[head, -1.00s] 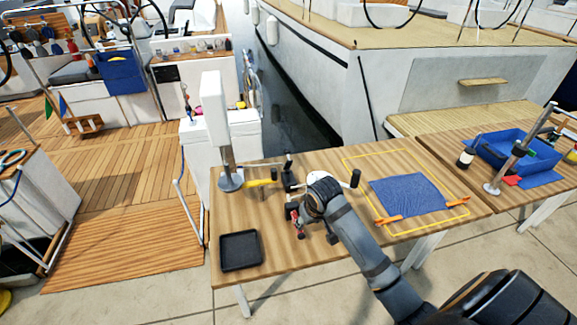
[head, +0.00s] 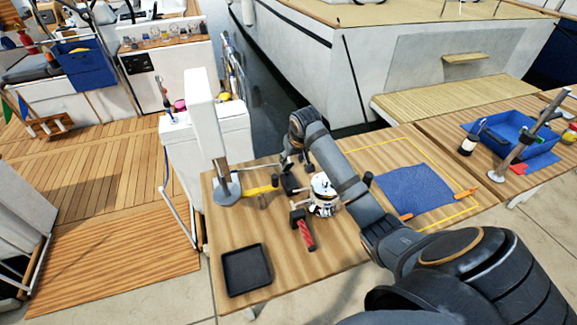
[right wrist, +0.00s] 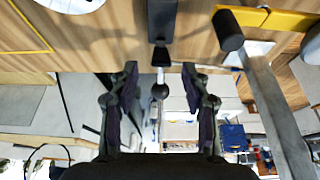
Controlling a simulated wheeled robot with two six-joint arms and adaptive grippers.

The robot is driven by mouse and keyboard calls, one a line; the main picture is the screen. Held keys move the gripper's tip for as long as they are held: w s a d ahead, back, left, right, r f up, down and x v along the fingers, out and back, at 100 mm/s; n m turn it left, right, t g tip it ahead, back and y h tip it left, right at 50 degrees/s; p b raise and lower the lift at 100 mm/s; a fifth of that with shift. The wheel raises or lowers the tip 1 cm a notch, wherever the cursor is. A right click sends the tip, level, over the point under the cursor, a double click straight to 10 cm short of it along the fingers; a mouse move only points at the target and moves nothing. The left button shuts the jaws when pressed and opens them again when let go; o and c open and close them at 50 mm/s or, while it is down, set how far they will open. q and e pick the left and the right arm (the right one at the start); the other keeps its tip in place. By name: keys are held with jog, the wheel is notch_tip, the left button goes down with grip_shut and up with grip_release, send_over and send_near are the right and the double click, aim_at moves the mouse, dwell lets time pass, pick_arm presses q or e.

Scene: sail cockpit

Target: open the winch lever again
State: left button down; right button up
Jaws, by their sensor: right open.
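A black block-shaped fitting (head: 290,184) stands on the wooden table, left of a silver-and-black winch drum (head: 323,195). The right wrist view shows the black fitting (right wrist: 162,18) at the top, with a thin metal lever ending in a dark ball knob (right wrist: 160,91). My right gripper (head: 296,160) is over the far side of the fitting. It is open, and in the wrist view (right wrist: 161,88) the knob appears between its fingers, touching neither. I cannot tell how deep the knob sits between them. My arm hides part of the winch's right side. My left gripper is not in view.
A red-and-black handled tool (head: 304,229) lies in front of the winch. A black tray (head: 246,270) is front left; blue cloth (head: 413,188) lies right.

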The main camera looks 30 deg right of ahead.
aim_at(289, 167)
jog(key=x, duration=0.4)
jog(key=shift+w+f, duration=0.25)
jog(key=shift+w, duration=0.15)
jog(key=x, duration=0.2)
jog(key=shift+w+f, duration=0.15)
jog(key=shift+f, duration=0.4)
jog(key=shift+w+f, duration=0.1)
jog(key=shift+f, duration=0.05)
jog(key=shift+c, duration=0.4)
jog(key=c, duration=0.7)
grip_shut()
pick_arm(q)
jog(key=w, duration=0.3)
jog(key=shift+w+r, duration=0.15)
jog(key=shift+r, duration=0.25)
